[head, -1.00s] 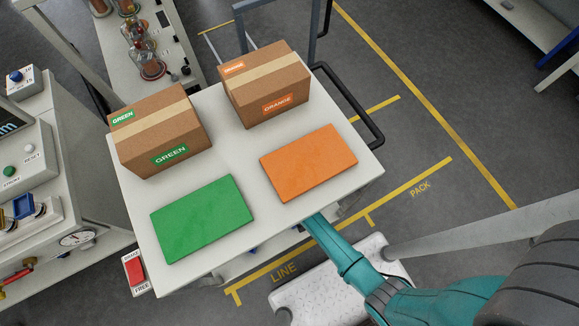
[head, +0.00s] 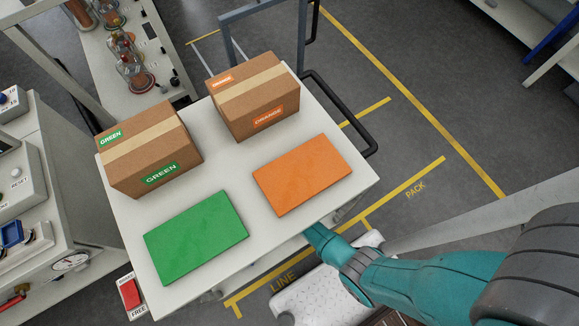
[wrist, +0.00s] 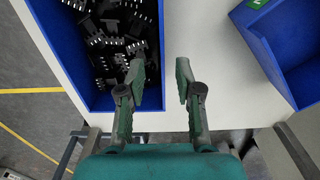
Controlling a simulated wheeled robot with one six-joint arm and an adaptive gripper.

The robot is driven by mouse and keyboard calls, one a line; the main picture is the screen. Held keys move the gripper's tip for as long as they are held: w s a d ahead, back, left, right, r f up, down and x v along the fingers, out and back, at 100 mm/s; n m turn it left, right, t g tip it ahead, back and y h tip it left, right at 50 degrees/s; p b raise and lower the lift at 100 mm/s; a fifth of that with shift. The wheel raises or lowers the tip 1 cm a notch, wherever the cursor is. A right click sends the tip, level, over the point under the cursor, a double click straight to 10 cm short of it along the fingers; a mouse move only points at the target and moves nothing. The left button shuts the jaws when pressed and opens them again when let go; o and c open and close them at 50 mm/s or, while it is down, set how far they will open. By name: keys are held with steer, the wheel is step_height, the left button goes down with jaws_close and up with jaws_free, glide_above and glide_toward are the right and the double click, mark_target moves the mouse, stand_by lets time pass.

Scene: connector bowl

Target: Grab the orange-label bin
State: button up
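In the wrist view a blue bin (wrist: 97,106) at the upper left holds several black connectors (wrist: 115,45). No label shows on it, so I cannot tell its colour from the frames. A second blue bin (wrist: 285,55) at the upper right bears a piece of green label (wrist: 257,3). My gripper (wrist: 167,66) is open, with its fingers apart. In the picture, the left bin's right wall lies between the fingertips, with the left finger over the bin's inside. I cannot tell whether either finger touches it. In the head view my gripper and both bins are hidden.
A white tabletop (head: 222,165) in the head view carries an orange-label box (head: 251,97), a green-label box (head: 150,147), an orange mat (head: 303,175) and a green mat (head: 196,237). A black handle rail (head: 355,125) runs along its right. Pale surface lies between the bins.

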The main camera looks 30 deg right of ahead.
steer(key=shift+a+f, duration=0.15)
steer(key=shift+f, duration=2.15)
jaws_close()
